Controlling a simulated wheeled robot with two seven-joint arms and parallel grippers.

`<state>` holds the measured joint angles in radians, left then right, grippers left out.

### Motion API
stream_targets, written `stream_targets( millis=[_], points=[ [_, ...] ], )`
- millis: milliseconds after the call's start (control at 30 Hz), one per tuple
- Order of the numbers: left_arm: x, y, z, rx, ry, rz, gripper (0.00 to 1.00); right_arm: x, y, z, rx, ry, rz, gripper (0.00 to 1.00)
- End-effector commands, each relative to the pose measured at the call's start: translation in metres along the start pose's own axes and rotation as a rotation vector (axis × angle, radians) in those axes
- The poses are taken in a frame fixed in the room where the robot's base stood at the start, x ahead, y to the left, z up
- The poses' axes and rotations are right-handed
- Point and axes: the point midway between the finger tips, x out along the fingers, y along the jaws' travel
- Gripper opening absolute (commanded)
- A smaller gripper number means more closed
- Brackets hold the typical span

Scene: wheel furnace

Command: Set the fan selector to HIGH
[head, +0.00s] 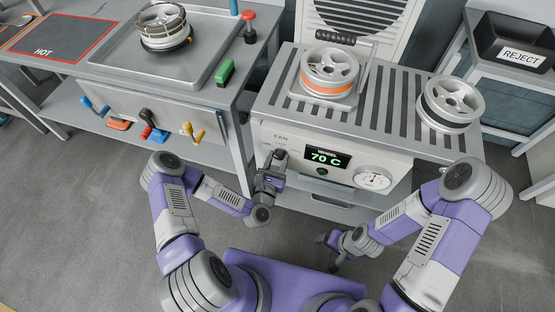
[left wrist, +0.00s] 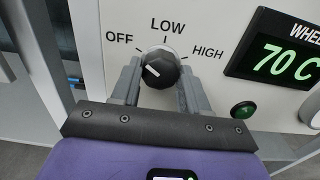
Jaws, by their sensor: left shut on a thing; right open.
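The fan selector is a round black knob (left wrist: 161,69) on the pale front panel (left wrist: 215,85), with OFF, LOW and HIGH printed around it from left to right. Its white mark lies on the left side of the knob and points up and left, toward OFF. My left gripper (left wrist: 158,82) is shut on the knob, one finger on each side. In the head view my left gripper (head: 276,162) is at the panel under the word FAN and mostly hides the knob. My right gripper (head: 328,240) is open and empty, low in front of the machine.
Right of the knob are a display (head: 326,158) reading 70 C, a green button (head: 321,171) and a round gauge (head: 373,179). Wheels (head: 330,68) stand on the slatted top. A bench with coloured tools (head: 147,118) is to the left. A REJECT bin (head: 517,45) is at the far right.

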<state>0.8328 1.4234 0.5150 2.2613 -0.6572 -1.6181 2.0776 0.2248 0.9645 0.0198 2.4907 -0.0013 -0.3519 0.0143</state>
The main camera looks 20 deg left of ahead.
Motion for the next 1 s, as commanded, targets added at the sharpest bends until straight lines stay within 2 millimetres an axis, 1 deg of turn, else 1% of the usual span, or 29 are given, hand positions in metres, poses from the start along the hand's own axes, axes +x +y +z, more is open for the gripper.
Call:
stream_targets(
  millis=[1000],
  points=[
    [0.0,0.001,0.001,0.951,0.002,-0.001,0.14,-0.02,-0.007,0.001,0.0,0.0,0.0,0.76]
  ],
)
